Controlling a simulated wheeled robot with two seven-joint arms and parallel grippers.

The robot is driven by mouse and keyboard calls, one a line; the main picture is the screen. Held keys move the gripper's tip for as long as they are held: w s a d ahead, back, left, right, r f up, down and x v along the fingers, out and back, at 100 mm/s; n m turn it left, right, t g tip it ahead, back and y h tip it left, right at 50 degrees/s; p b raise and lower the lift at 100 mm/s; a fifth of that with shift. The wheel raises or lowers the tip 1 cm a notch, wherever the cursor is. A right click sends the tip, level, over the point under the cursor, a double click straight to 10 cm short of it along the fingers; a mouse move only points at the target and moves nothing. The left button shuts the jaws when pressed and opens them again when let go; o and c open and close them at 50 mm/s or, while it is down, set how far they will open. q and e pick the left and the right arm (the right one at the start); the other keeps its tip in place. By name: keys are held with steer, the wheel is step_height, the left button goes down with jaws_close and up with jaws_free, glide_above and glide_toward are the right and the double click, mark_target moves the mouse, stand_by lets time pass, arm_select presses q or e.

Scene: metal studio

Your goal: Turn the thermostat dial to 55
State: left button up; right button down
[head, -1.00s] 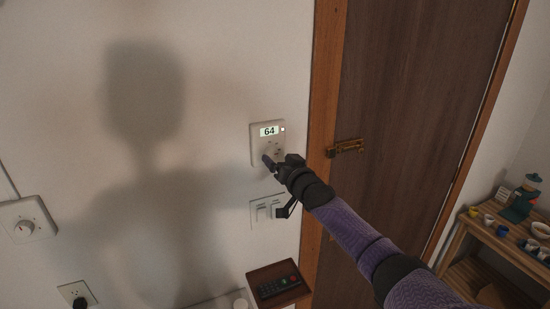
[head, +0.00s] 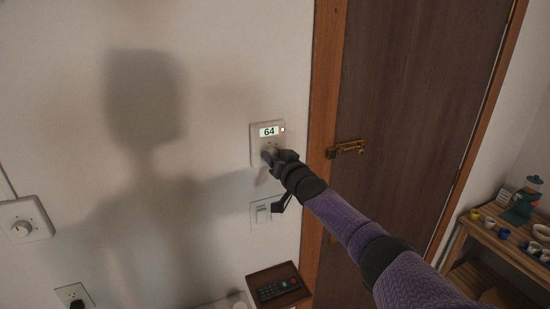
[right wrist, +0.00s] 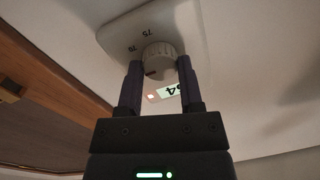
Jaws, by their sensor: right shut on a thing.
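The thermostat (head: 257,130) is a white wall plate beside the door frame. Its lit display (head: 269,131) reads 64. My right gripper (head: 269,157) reaches the lower part of the plate from the right and hides most of the dial in the head view. In the right wrist view, the ribbed white dial (right wrist: 159,55) sits between the two fingers of my right gripper (right wrist: 159,75), which is shut on it. A dark mark shows on the dial, and the number 75 is printed on the plate (right wrist: 125,35) near it. My left gripper is out of view.
A light switch plate (head: 258,216) is just below the thermostat. Another dial plate (head: 38,232) is at far left. A small wooden shelf (head: 262,274) with a remote (head: 270,291) is below. The door (head: 415,90) with a brass latch (head: 347,149) stands to the right.

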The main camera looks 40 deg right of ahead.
stand_by(0.3)
steer(key=n, duration=1.2)
steer(key=n+g, duration=0.1)
steer(key=n, duration=0.3)
steer(key=shift+a+n+h, duration=0.1)
steer(key=shift+n+h, duration=0.2)
stand_by(0.4)
steer(key=shift+c, duration=1.2)
jaws_free()
